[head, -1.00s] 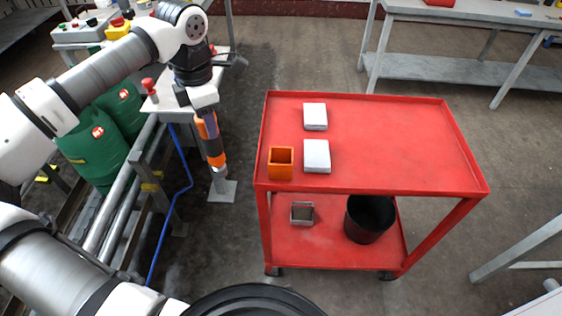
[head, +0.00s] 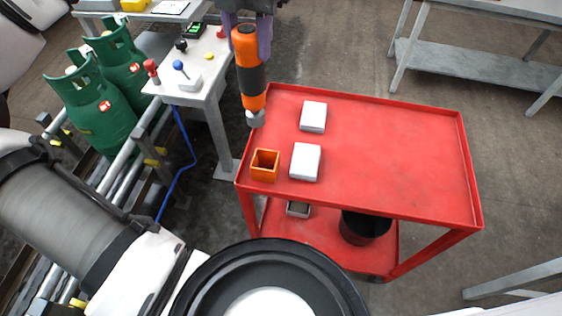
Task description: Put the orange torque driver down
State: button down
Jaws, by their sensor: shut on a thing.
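The orange torque driver (head: 249,72) has a black middle band and a grey tip. It hangs nearly upright, tip down, above the back left part of the red cart (head: 390,140). My gripper (head: 248,24) is shut on its upper end, with a purple-grey finger on each side. An open square orange holder (head: 265,166) stands at the left edge of the cart top. The driver's tip is above and a little left of this holder in the picture, apart from it.
Two white boxes (head: 313,117) (head: 305,161) stand right of the holder. The right of the cart top is clear. A black bin (head: 365,228) and a grey container (head: 298,209) sit on the lower shelf. A control stand (head: 192,92) and green gas cylinders (head: 94,108) are at left.

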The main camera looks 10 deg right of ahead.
aim_at(262, 123)
jog(key=shift+w+d, duration=0.2)
jog(key=shift+d, duration=0.3)
notch_tip(262, 123, down, 19)
jog(key=p, duration=0.3)
jog(key=shift+f+p, duration=0.2)
jog(key=shift+p, duration=0.15)
jog(key=shift+f, duration=0.25)
jog(key=shift+f+b, duration=0.2)
jog(key=shift+b, duration=0.15)
jog(key=c, duration=0.9)
grip_release()
jog(key=shift+r, duration=0.1)
jog(key=shift+r, duration=0.1)
